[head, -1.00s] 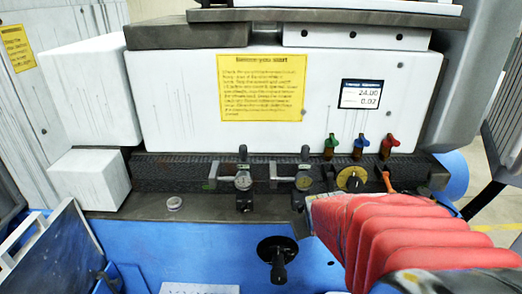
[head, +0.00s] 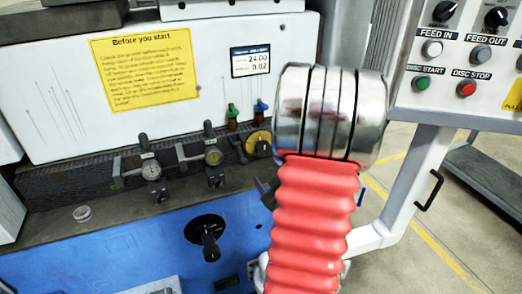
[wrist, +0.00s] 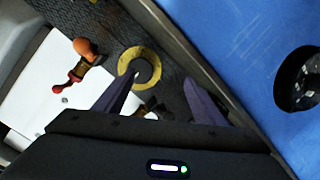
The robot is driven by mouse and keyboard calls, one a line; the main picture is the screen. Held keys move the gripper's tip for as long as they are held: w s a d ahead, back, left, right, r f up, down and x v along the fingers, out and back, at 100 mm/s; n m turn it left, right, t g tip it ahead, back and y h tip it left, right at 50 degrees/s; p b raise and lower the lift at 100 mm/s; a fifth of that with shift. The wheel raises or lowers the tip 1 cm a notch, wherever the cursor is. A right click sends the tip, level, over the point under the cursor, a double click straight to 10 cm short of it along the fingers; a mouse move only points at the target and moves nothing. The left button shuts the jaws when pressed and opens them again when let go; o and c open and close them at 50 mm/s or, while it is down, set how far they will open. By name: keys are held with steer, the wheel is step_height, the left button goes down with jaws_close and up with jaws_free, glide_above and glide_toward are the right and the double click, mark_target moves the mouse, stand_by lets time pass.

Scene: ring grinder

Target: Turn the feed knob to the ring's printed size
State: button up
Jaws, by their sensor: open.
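In the head view my arm hides most of the gripper. A small silver ring (head: 82,213) lies on the ledge at the left; its print is too small to read.
A small screen (head: 250,61) reads 24.00 and 0.02. A black crank (head: 208,235) is on the blue front. A button panel (head: 465,60) is at the right.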

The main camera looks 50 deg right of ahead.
mark_target(264, 152)
steer(key=s+t, duration=0.1)
steer(key=s, duration=0.1)
steer(key=s+d+r+t+h, duration=0.1)
steer(key=shift+s+r+n+t, duration=0.1)
steer(key=shift+s+n+t, duration=0.2)
steer(key=shift+w, duration=0.1)
steer(key=x, duration=1.3)
steer(key=shift+w+d, duration=0.1)
steer(key=shift+w, duration=0.15)
steer(key=c, duration=1.1)
steer(key=shift+o, duration=0.2)
